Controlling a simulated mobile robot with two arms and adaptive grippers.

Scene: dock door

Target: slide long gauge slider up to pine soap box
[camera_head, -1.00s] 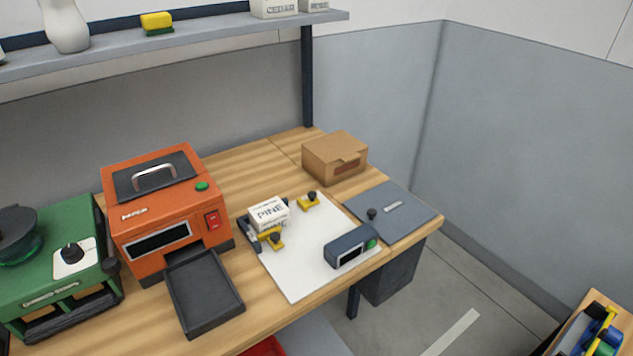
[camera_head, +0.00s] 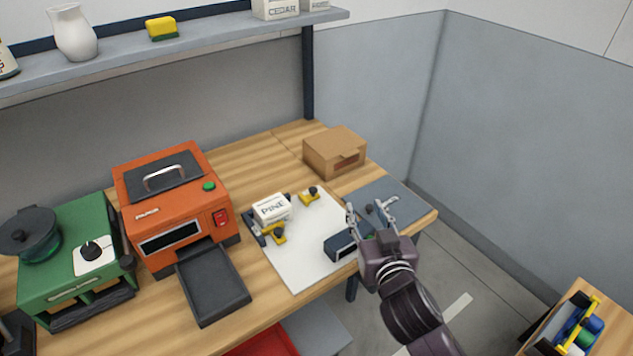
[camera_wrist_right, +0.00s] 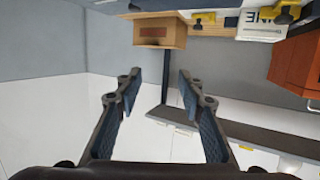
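The white pine soap box (camera_head: 272,208), lettered PINE, rests on a white board (camera_head: 300,262) against a dark blue-grey fixture (camera_head: 251,225). It also shows, cut off, at the top of the right wrist view (camera_wrist_right: 268,24). One yellow slider with a black knob (camera_head: 275,236) is at its front side. Another yellow piece with a black knob (camera_head: 310,196) stands apart, behind right. I cannot tell which is the long gauge slider. My right gripper (camera_head: 372,206) is open and empty, right of the board and apart from the box; its spread fingers show in the wrist view (camera_wrist_right: 160,84). My left gripper is out of view.
A dark readout unit (camera_head: 343,246) is at the board's right edge, partly behind my right gripper. A grey plate (camera_head: 402,212) with a black knob lies beyond. A cardboard box (camera_head: 334,152) stands behind. An orange machine (camera_head: 172,209) with a black tray (camera_head: 212,288) is left.

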